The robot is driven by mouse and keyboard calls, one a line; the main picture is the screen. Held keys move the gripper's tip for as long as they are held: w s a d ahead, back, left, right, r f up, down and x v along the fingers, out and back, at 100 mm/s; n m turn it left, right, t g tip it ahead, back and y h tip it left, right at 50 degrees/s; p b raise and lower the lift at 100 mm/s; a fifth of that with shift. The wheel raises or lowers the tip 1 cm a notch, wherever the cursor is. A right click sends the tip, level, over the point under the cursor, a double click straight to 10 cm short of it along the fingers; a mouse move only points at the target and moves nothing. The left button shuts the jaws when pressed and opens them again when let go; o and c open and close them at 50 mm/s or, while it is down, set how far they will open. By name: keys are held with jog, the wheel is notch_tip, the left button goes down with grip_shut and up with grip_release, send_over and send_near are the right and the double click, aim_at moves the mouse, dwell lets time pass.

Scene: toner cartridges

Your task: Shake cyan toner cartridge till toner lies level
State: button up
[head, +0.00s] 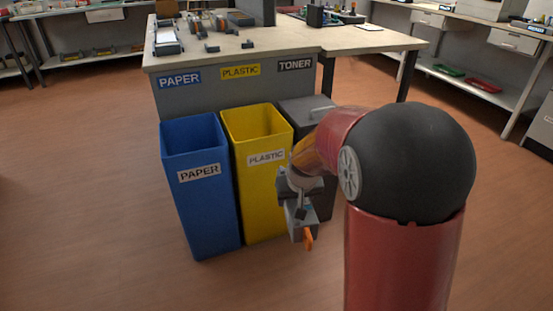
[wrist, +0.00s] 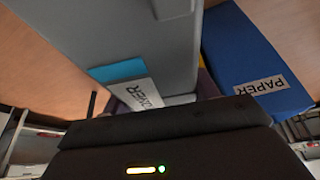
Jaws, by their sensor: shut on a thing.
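My gripper (head: 302,200) hangs low in front of the bins in the head view, shut on the cyan toner cartridge (head: 296,222). The cartridge is a small grey body with an orange piece (head: 309,239) at its lower end. In the wrist view the cartridge (wrist: 150,45) is a large grey block filling the upper left, with a cyan patch (wrist: 118,71) and a white label beside it that seems to read TONER upside down. The fingertips on it are hard to make out. The toner inside cannot be seen.
A blue paper bin (head: 205,215), a yellow plastic bin (head: 262,190) and a dark grey bin (head: 295,105) under the TONER sign stand close behind the gripper. The worktable (head: 285,48) is behind them. The floor to the left is clear.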

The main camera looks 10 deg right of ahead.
dwell(0.3)
jog(key=shift+s+r, duration=0.15)
jog(key=shift+s, duration=3.6)
jog(key=w, duration=0.7)
jog(key=shift+w+f, duration=0.2)
jog(key=shift+w, duration=0.2)
jog(key=shift+s+r, duration=0.15)
jog(key=shift+s, duration=0.1)
